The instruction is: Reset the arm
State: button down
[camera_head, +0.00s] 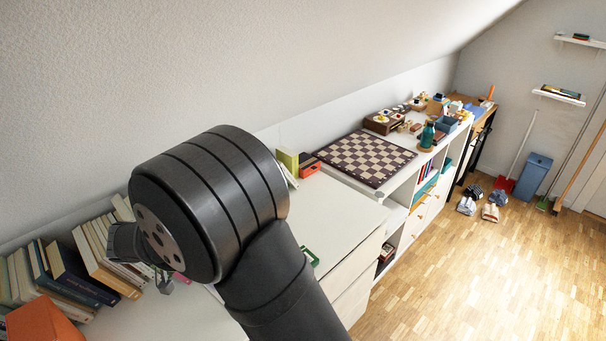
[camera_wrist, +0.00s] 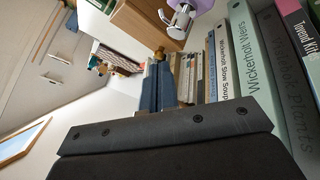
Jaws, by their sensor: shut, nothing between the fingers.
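In the head view my black arm rises from the lower middle, and its large round joint fills the centre-left. My gripper (camera_head: 125,243) is mostly hidden behind that joint, close to the row of books on the white desk top. In the wrist view a dark, wide edge of my gripper (camera_wrist: 168,130) with screws crosses the lower part. It is shut and holds nothing. Book spines stand close beyond it.
Books (camera_head: 70,270) line the wall at left, beside an orange object (camera_head: 42,322). The white top (camera_head: 330,215) right of my arm is mostly clear. A chessboard (camera_head: 367,157) and small items lie further back. Wooden floor (camera_head: 470,270) is open at right.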

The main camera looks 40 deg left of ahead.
jog(key=shift+f, duration=1.6)
jog(key=shift+w, duration=0.1)
